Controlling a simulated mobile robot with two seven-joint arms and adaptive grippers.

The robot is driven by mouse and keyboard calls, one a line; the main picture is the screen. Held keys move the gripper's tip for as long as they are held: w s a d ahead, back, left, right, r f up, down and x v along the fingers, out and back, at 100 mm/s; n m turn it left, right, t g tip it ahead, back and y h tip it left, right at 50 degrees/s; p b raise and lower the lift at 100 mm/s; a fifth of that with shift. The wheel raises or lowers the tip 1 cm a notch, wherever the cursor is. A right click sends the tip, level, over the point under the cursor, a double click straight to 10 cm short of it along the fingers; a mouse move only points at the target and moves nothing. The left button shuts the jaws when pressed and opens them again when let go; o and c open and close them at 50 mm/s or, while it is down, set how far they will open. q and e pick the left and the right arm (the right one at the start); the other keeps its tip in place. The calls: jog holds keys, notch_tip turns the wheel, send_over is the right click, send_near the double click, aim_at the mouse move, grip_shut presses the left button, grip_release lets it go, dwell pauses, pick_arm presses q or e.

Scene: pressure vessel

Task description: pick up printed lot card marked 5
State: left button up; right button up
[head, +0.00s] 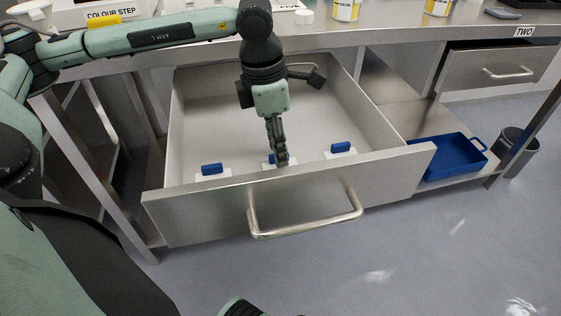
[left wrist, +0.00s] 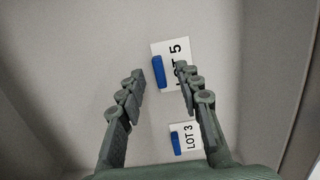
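The lot card marked 5 (left wrist: 180,50) is a white card with a blue raised grip (left wrist: 158,72), lying flat on the drawer floor in the left wrist view. My left gripper (left wrist: 161,73) is open, its two fingers on either side of the blue grip; the right finger overlaps part of the printing. I cannot tell how far above the card the tips are. In the head view my left gripper (head: 281,163) points down into the open drawer and partly hides the middle card (head: 266,164). My right gripper is not in view.
The lot 3 card (left wrist: 194,140) lies beside the lot 5 card. In the head view, cards with blue grips lie left (head: 212,170) and right (head: 342,148) of my gripper. The drawer front (head: 200,209) stands close. A blue tray (head: 440,169) rests on the lower shelf.

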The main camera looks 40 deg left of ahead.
pick_arm(q)
jog(key=shift+w+f, duration=0.1)
jog(key=shift+f, duration=0.45)
grip_shut()
jog(key=shift+r, duration=0.1)
